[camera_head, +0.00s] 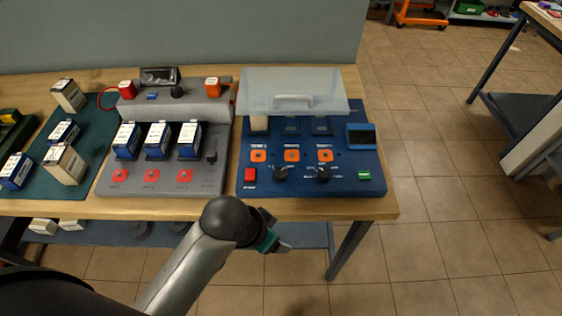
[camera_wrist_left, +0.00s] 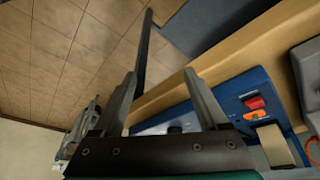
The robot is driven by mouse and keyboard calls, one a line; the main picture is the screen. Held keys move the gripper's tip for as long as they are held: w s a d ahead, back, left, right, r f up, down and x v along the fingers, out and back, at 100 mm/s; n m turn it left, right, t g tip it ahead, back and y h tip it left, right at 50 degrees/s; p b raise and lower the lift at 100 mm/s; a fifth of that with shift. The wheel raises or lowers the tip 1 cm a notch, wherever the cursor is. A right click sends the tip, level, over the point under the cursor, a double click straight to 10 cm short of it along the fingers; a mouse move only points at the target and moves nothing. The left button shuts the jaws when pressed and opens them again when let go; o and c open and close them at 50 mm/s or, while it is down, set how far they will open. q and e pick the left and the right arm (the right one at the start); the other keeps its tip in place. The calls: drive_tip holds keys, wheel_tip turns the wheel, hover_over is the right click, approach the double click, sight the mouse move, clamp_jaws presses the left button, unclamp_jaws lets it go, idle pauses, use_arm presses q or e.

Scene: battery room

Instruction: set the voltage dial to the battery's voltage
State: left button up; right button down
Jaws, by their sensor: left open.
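A blue charger panel (camera_head: 345,188) carries two black dials, a left dial (camera_head: 281,173) and a right dial (camera_head: 323,174). Their labels and settings are too small to read, so I cannot tell which is the voltage dial. A cream battery (camera_head: 258,124) stands at the panel's left bay, partly under the clear lid (camera_head: 295,90); its voltage is not readable. My left gripper (camera_head: 284,246) is in front of the bench edge, below the dials and apart from them. In the left wrist view, my left gripper (camera_wrist_left: 165,90) is open and empty, with a dark dial (camera_wrist_left: 175,129) beyond it.
The panel has a red switch (camera_head: 250,174), a green button (camera_head: 364,175) and a small dark screen (camera_head: 361,137). A grey charging station (camera_head: 210,180) with several blue batteries stands to its left. More batteries lie on a green mat (camera_head: 92,130).

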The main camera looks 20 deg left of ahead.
use_arm(q)
drive_tip(key=w+d+r+m+h, duration=0.2)
drive_tip(key=w+d+r+m, duration=0.25)
drive_tip(key=d+r, duration=0.2)
wheel_tip(320, 180, up, 10)
drive_tip(key=m+g+y, duration=0.4)
drive_tip(key=m, duration=0.6)
hover_over(280, 172)
wheel_tip(280, 172, down, 15)
drive_tip(key=shift+f+b, duration=0.1)
drive_tip(key=shift+b, duration=0.5)
use_arm(e)
drive_tip(key=shift+d+f, duration=0.3)
drive_tip(key=shift+d, duration=0.05)
use_arm(q)
drive_tip(key=shift+c, duration=0.2)
clamp_jaws()
